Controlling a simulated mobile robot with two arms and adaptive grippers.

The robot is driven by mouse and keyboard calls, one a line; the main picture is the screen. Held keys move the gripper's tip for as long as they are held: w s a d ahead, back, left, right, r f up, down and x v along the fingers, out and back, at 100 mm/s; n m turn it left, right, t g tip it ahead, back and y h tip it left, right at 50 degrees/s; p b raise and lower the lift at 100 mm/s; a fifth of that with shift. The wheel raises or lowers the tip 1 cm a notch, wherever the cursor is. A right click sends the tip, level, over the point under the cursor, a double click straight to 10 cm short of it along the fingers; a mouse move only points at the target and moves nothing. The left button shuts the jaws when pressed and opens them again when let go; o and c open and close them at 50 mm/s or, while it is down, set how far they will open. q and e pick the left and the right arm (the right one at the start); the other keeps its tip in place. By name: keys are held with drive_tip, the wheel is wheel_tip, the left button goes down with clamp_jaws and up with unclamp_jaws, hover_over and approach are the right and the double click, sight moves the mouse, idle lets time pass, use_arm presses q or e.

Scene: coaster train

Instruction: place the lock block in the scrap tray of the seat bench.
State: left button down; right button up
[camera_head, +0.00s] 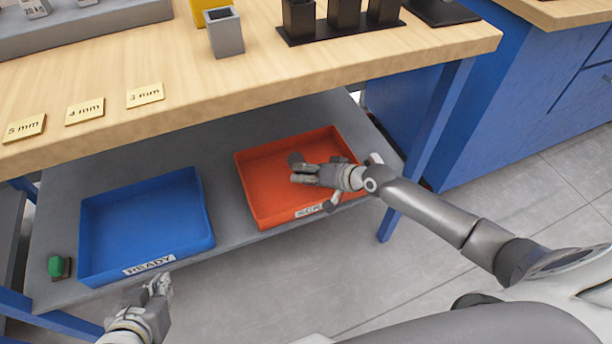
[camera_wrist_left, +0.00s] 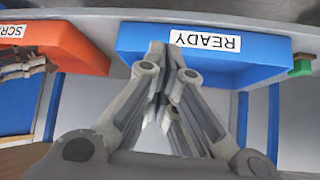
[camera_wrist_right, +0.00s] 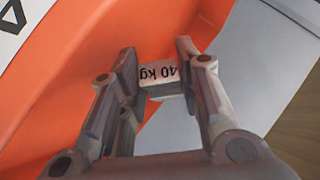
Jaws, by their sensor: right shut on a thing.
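The scrap tray (camera_head: 252,192) is a shallow orange-red tray on the bench's lower shelf, with a partly covered label on its front; its corner also shows in the left wrist view (camera_wrist_left: 80,42). My right gripper (camera_head: 297,170) is over the inside of this tray. In the right wrist view its fingers are shut on a small grey block with a pale "40 kg" label (camera_wrist_right: 159,75), likely the lock block. Orange tray surface (camera_wrist_right: 95,40) lies beyond it; whether the block touches the tray I cannot tell. My left gripper (camera_head: 160,284) is shut and empty, in front of the READY tray.
The blue READY tray (camera_head: 206,215) stands left of the scrap tray. A green-topped object (camera_head: 57,266) sits at the shelf's left end. The wooden bench top (camera_head: 190,120) overhangs the shelf, and a blue leg (camera_head: 424,150) stands right of the scrap tray.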

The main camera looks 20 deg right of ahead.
use_arm(q)
drive_tip(key=shift+w+r, duration=0.1)
drive_tip(key=shift+w+d+r, duration=0.15)
drive_tip(key=shift+w+r, duration=0.05)
drive_tip(key=shift+w, duration=0.1)
use_arm(e)
drive_tip(key=shift+f, duration=0.1)
use_arm(q)
drive_tip(key=shift+w+r+t, duration=0.2)
drive_tip(key=shift+w+t, duration=0.05)
drive_tip(key=shift+t, duration=0.15)
use_arm(e)
drive_tip(key=shift+f, duration=0.1)
drive_tip(key=shift+f+b, duration=0.1)
drive_tip(key=shift+b, duration=0.2)
drive_tip(key=shift+f, duration=0.3)
use_arm(q)
drive_tip(key=shift+w+d+r+t+h, duration=0.15)
drive_tip(key=shift+w+d+r+t, duration=0.15)
drive_tip(key=shift+w+r+t, duration=0.2)
drive_tip(key=shift+w+d+r+t+h, duration=0.15)
drive_tip(key=shift+w+d+r+t, duration=0.1)
drive_tip(key=shift+w+r+t, duration=0.25)
use_arm(e)
drive_tip(key=o, duration=1.1)
drive_tip(key=shift+s+f, duration=0.15)
use_arm(q)
drive_tip(key=shift+r, duration=0.1)
